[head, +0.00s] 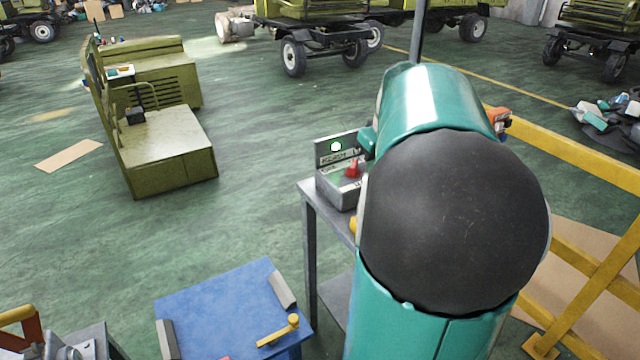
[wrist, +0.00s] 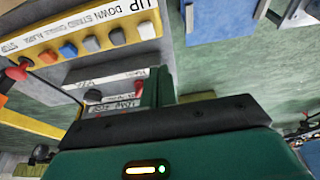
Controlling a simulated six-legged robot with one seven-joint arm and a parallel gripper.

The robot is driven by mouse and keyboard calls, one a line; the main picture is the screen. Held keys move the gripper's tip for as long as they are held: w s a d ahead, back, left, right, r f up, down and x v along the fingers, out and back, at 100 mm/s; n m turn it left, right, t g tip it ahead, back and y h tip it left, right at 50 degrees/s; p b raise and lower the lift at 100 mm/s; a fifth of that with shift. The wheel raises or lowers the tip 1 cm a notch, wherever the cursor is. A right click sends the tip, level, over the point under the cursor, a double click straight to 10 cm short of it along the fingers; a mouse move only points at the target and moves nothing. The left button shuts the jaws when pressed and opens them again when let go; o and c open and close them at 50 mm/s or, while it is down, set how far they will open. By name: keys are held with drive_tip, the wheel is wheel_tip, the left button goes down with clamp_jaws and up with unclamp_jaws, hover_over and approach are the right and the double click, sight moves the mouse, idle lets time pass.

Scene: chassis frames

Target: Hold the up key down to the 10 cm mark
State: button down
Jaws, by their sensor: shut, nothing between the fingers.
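In the wrist view a yellow-edged key panel carries a row of coloured keys under a white label strip. The up key (wrist: 146,29), pale grey, is at the right end under the word UP; the grey down key (wrist: 118,36) is beside it. My gripper (wrist: 157,78) is shut and empty, its green fingers pointing toward the panel. In the picture the fingertips are below the up key and apart from it; depth is hard to tell. In the head view my arm hides the gripper and key panel. I cannot make out a 10 cm mark.
A grey box (head: 340,187) with a red lever and a lit green lamp (head: 335,146) stands on a grey table (head: 308,195). A blue platform (head: 215,305) is at the lower left. A yellow guard rail (head: 575,145) runs along the right.

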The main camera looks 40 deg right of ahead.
drive_tip(key=d, duration=0.1)
drive_tip(key=s+d, duration=0.1)
drive_tip(key=shift+s+d+f, duration=0.1)
drive_tip(key=shift+d+f, duration=0.05)
drive_tip(key=shift+d, duration=0.2)
drive_tip(key=x, duration=0.8)
drive_tip(key=s+x, duration=0.1)
drive_tip(key=x, duration=0.4)
drive_tip(key=shift+a+f, duration=0.15)
drive_tip(key=shift+f, duration=0.4)
drive_tip(key=shift+f, duration=0.1)
